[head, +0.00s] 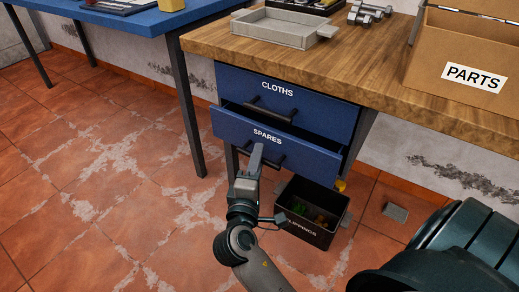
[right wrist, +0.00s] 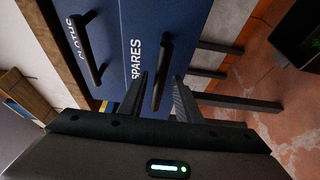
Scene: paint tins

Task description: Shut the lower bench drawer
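The lower bench drawer (head: 310,156), blue and labelled SPARES, stands partly pulled out below the CLOTHS drawer (head: 325,108). A dark gap shows along its top edge. Its black bar handle (right wrist: 162,72) is upright in the right wrist view. My right gripper (head: 256,157) is in front of the drawer at the handle. In the right wrist view its two fingers (right wrist: 161,98) are apart, with the handle between them; I see a gap on each side, and contact cannot be told. My left gripper is not in view.
The wooden bench top (head: 395,72) carries a grey tray (head: 272,29) and a PARTS box (head: 470,55). A black CLIPPINGS bin (head: 312,228) stands on the floor below the drawer. A blue table (head: 150,19) is at the left. Tiled floor at left is clear.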

